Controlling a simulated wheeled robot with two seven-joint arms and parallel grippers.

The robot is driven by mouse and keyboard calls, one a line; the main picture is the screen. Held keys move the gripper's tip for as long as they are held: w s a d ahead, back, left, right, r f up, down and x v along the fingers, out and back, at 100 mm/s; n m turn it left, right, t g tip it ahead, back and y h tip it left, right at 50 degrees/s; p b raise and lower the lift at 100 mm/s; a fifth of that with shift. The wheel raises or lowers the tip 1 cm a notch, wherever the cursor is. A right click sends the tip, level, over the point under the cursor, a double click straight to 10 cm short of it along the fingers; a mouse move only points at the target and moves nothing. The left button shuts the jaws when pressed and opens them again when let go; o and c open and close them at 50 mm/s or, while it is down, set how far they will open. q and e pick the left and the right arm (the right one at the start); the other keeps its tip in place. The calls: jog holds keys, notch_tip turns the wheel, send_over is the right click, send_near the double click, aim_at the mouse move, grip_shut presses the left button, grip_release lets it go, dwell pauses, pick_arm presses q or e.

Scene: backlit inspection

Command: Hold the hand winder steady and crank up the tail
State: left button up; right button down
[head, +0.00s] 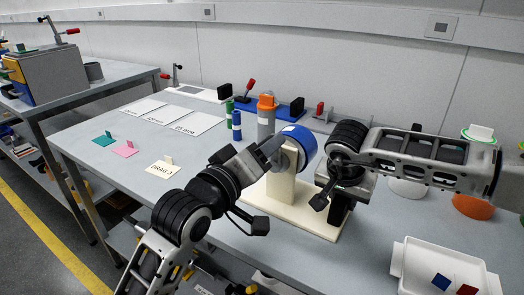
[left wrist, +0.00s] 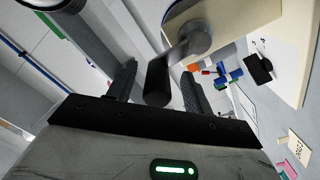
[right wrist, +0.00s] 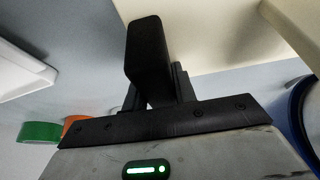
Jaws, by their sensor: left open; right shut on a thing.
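The hand winder has a cream base (head: 318,222), a cream post (head: 272,195) and a blue drum (head: 303,143). My left gripper (head: 272,150) is at the post's upper side. In the left wrist view, its open fingers stand either side of the crank's black handle (left wrist: 158,82), which joins a grey crank arm (left wrist: 190,42). My right gripper (head: 338,205) points down at the base's right side. In the right wrist view it is shut on a black upright grip (right wrist: 147,50). I cannot make out the tail; my right arm covers part of the drum.
A white tray (head: 402,262) with blue and red pieces sits at front right. An orange-topped grey cylinder (head: 266,118) and blue and green cylinders (head: 237,125) stand behind the winder. Paper sheets (head: 198,123) and a small card (head: 160,171) lie left.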

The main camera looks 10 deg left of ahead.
jog(key=shift+f, duration=0.2)
pick_arm(q)
jog(key=v, duration=0.8)
dwell(0.3)
jog(key=shift+r, duration=0.1)
dwell(0.7)
pick_arm(e)
jog(key=c, duration=1)
grip_release()
jog(key=shift+c, duration=0.2)
jog(key=shift+r, duration=0.1)
